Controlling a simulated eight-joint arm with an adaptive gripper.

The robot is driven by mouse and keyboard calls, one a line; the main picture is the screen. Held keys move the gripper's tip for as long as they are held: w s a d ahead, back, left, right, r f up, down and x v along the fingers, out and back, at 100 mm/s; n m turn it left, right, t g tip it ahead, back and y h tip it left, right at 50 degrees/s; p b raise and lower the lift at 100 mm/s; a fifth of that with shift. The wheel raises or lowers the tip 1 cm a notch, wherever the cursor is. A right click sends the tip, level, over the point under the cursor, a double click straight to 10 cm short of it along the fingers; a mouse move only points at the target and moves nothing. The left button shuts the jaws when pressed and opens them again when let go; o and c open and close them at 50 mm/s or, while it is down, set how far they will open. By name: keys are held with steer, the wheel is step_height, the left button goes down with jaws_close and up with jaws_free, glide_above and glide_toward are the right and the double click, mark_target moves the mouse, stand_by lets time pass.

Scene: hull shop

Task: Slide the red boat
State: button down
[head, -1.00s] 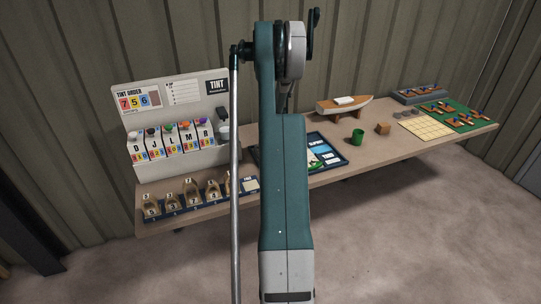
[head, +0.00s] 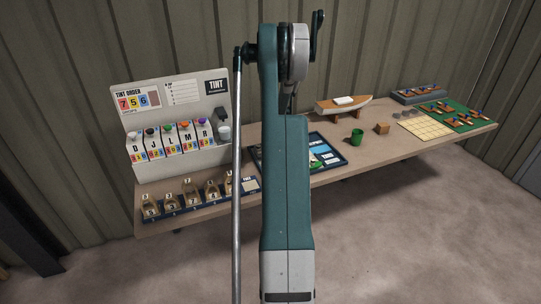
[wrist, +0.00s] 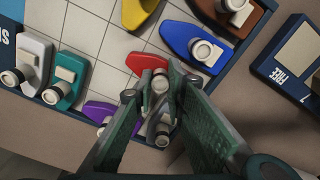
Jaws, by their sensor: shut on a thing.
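In the wrist view, a red boat (wrist: 145,63) lies on a pale gridded board (wrist: 112,50), its bow toward the top left. My gripper (wrist: 154,86) is shut on the red boat, its fingers on either side of the boat's raised round funnel. The fingers and forearm hide much of the boat's stern. In the head view my arm covers part of the board's tray (head: 346,163), and my gripper is not visible there.
Around the red boat are a yellow boat (wrist: 135,12), a blue boat (wrist: 190,42), a brown boat (wrist: 225,16), a purple boat (wrist: 98,111), a teal boat (wrist: 70,75) and a white boat (wrist: 35,50). A dark grey boat (wrist: 163,128) lies close below it.

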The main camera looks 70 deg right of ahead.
steer(key=s+d+b, duration=0.2)
steer(key=s+d, duration=1.8)
steer(key=shift+s+d, duration=0.3)
steer(key=shift+s, duration=0.05)
steer(key=shift+r, duration=0.1)
steer(key=c, duration=2.3)
jaws_free()
steer(key=shift+s+d, duration=0.1)
step_height(320, 180, up, 12)
steer(key=shift+f, duration=0.1)
